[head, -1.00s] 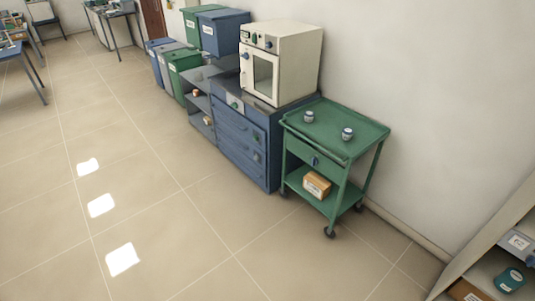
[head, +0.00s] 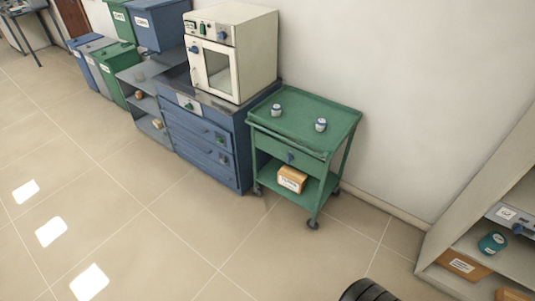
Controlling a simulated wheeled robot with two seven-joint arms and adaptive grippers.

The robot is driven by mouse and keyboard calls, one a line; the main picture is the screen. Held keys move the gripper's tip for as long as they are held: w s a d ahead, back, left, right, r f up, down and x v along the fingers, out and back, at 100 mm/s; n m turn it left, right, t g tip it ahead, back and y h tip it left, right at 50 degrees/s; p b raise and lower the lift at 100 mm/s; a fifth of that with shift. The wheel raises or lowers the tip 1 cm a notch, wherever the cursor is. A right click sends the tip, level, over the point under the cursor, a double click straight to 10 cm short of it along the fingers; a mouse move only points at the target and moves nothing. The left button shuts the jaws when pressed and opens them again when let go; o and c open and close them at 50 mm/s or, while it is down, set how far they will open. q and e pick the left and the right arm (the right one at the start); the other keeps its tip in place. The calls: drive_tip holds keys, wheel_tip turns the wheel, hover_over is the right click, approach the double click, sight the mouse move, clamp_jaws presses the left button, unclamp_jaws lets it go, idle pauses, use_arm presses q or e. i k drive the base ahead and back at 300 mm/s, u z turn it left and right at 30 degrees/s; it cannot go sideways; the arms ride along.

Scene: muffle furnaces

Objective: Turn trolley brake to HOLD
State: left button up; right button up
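A green trolley (head: 336,105) stands against the wall right of the blue cabinet. Two small jars sit on its top, a left jar (head: 277,110) and a right jar (head: 321,125). A blue knob (head: 290,157) shows on its front panel; whether this is the brake control, and what setting it has, is too small to tell. A box (head: 292,178) lies on its lower shelf. The trolley stands on dark casters, one front caster (head: 313,225) clearly visible. Neither of my grippers shows in the head view.
A white furnace (head: 235,60) stands on the blue cabinet (head: 205,145). Bins stand beyond it at the left. A pale shelf unit (head: 445,225) with boxes and a teal container (head: 492,243) is at the right. A dark rounded object (head: 367,291) shows at the bottom edge. The tiled floor in front is clear.

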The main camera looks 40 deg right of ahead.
sight(289, 157)
drive_tip(key=z, duration=0.15)
drive_tip(key=i, duration=0.75)
drive_tip(key=z, duration=0.9)
drive_tip(key=i, duration=0.55)
drive_tip(key=z, duration=0.45)
